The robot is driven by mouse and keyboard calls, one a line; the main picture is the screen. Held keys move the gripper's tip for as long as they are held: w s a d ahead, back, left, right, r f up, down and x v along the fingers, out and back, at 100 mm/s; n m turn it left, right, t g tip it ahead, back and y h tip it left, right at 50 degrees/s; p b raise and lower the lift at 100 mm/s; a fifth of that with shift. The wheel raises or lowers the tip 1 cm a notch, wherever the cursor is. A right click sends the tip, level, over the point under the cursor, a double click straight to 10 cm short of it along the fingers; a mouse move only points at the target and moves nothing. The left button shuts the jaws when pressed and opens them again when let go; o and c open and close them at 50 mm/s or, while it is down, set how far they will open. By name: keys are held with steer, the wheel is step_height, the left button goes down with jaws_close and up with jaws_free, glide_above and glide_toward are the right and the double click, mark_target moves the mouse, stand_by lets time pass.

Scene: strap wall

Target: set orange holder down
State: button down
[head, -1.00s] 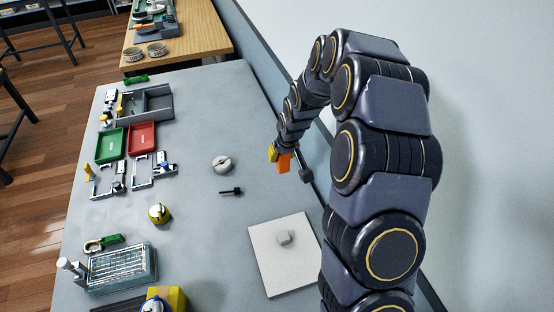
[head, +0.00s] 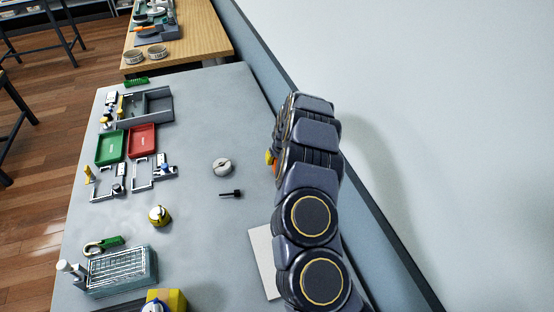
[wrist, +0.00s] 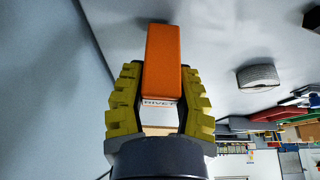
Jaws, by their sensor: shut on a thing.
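The orange holder (wrist: 162,62) is a block-like piece with a white label at its lower end, partly reading "RIVET". My gripper (wrist: 160,88) has yellow ridged fingers shut on it, one on each side, in the wrist view. In the head view only a sliver of the orange holder (head: 276,169) and a bit of the yellow finger of my gripper (head: 268,158) show at the left of my arm. My arm hides the rest. I cannot tell whether the holder touches the tabletop (head: 200,230).
A round grey-white disc (head: 222,167) and a small black tool (head: 231,194) lie left of my gripper. A white plate (head: 262,255) is partly behind my arm. Red (head: 142,140) and green (head: 111,146) trays stand farther left. The wall (head: 430,130) is close on the right.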

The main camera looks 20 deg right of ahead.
steer(key=shift+f, duration=0.3)
steer(key=shift+f, duration=0.15)
steer(key=c, duration=0.8)
jaws_free()
steer(key=shift+c, duration=0.2)
steer(key=v, duration=1.2)
